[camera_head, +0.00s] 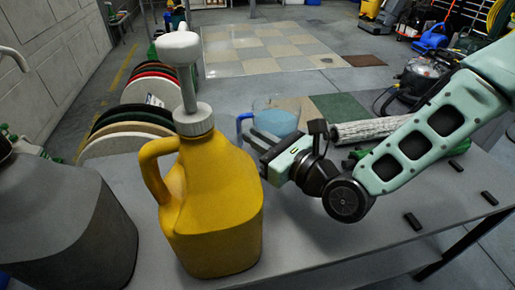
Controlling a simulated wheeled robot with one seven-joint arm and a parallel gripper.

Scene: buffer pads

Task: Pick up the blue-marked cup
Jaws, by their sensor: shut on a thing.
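The blue-marked cup (276,121) is a clear, bluish vessel with a blue handle on its left side. It stands out behind the yellow jug, near the middle of the view. My gripper (258,140) reaches in from the right, with its fingers at the cup's near side, by the handle. The fingers are shut on the cup, though the exact contact is small and partly hidden. The cup looks upright. Its lower part is hidden behind my gripper, and I cannot tell whether it touches the table.
A big yellow jug (215,205) with a white pump top stands close on the left of my gripper. A dark grey jug (60,225) is at the far left. Several round pads (135,120) stand behind. A white roller (368,129) lies behind my arm.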

